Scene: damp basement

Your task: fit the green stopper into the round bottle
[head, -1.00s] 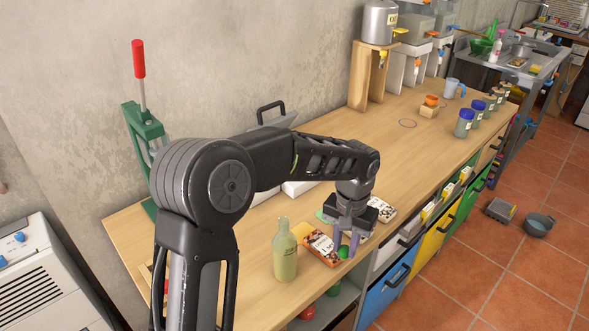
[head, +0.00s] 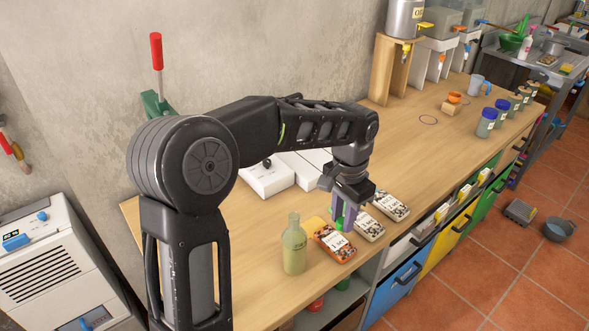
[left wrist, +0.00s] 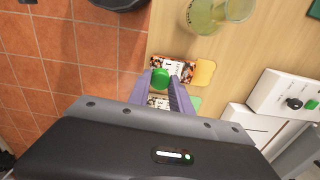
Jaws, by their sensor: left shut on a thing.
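The round bottle (head: 294,252) is yellowish-green and stands upright on the wooden bench, its narrow neck up. It also shows at the top of the left wrist view (left wrist: 203,18). My left gripper (head: 343,217) is shut on the green stopper (head: 339,225), to the right of the bottle and apart from it. In the left wrist view the stopper (left wrist: 160,78) sits between the tips of the purple fingers. The fingers hide part of the stopper in the head view. My right gripper is not in view.
Several patterned packets lie by the gripper, the nearest an orange one (head: 335,244) beside the bottle. A yellow item (head: 315,224) lies behind the bottle. White boxes (head: 268,178) stand at the back. The bench (head: 420,150) is clear farther right, before several blue-lidded jars.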

